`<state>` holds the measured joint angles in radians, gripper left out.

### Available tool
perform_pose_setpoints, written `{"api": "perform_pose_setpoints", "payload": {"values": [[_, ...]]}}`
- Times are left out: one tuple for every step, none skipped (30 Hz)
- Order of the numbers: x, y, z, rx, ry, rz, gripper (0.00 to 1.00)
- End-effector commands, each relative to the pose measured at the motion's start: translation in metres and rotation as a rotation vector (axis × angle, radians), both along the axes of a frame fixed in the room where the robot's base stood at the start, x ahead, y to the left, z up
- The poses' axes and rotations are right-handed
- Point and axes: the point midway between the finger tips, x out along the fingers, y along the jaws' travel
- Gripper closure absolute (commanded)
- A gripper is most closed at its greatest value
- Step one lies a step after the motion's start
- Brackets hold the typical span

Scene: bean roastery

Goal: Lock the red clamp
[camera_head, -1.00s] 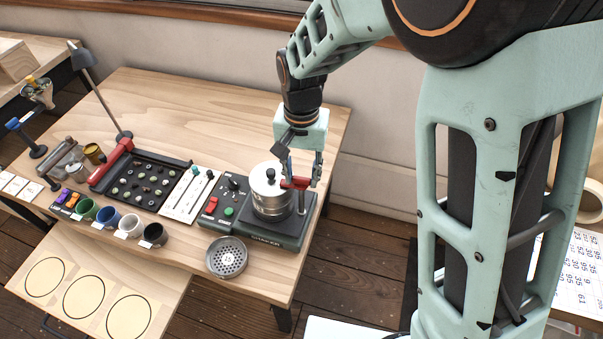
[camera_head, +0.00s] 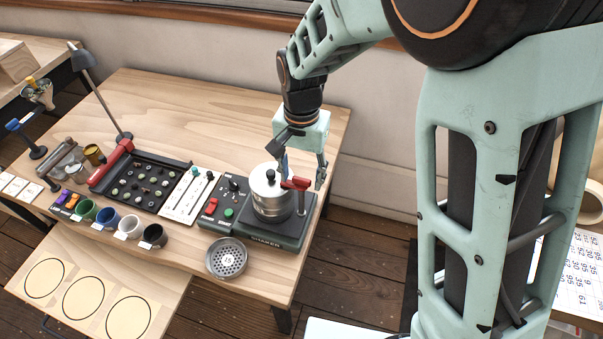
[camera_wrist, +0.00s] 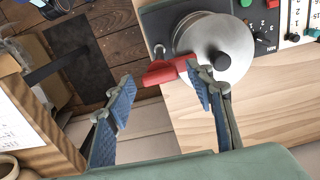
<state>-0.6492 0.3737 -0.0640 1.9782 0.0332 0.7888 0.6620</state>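The red clamp (camera_head: 296,184) is a short red lever at the right side of the silver lidded canister (camera_head: 272,196) on the dark shaker base (camera_head: 262,228). My gripper (camera_head: 303,178) is over the clamp with its fingers spread wide. In the wrist view my gripper (camera_wrist: 165,100) is open and empty. There the red clamp (camera_wrist: 163,73) lies beyond and between the fingers, its inner end beside the canister lid (camera_wrist: 222,50). The right finger overlaps the lid's edge; I cannot tell whether it touches the lid or clamp.
Left of the shaker are a white switch panel (camera_head: 187,195) and a black tray (camera_head: 165,172) of small pieces. A round perforated dish (camera_head: 226,258) sits in front. Several cups line the front edge. The table's back (camera_head: 210,115) is clear.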

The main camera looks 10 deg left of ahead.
Motion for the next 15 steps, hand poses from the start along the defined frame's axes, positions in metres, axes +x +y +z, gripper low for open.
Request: {"api": "perform_pose_setpoints", "payload": {"values": [[0.000, 0.000, 0.000, 0.000, 0.000, 0.001, 0.49], [0.000, 0.000, 0.000, -0.001, 0.001, 0.001, 0.49], [0.000, 0.000, 0.000, -0.001, 0.001, 0.001, 0.49], [0.000, 0.000, 0.000, -0.001, 0.001, 0.001, 0.49], [0.000, 0.000, -0.001, -0.001, 0.001, 0.001, 0.49], [0.000, 0.000, -0.001, -0.001, 0.001, 0.002, 0.49], [0.000, 0.000, 0.000, -0.001, 0.001, 0.002, 0.49], [0.000, 0.000, 0.001, -0.001, 0.001, 0.002, 0.49], [0.000, 0.000, 0.003, 0.000, 0.000, 0.002, 0.49], [0.000, 0.000, 0.005, 0.000, 0.000, 0.002, 0.49], [0.000, 0.000, 0.008, 0.001, -0.001, 0.002, 0.49], [0.000, 0.000, 0.013, 0.002, -0.002, 0.002, 0.49], [0.000, 0.000, 0.018, 0.002, -0.002, 0.002, 0.49], [0.001, 0.001, 0.023, 0.002, -0.003, 0.002, 0.49], [0.001, 0.001, 0.032, 0.003, -0.003, 0.002, 0.49]]}}
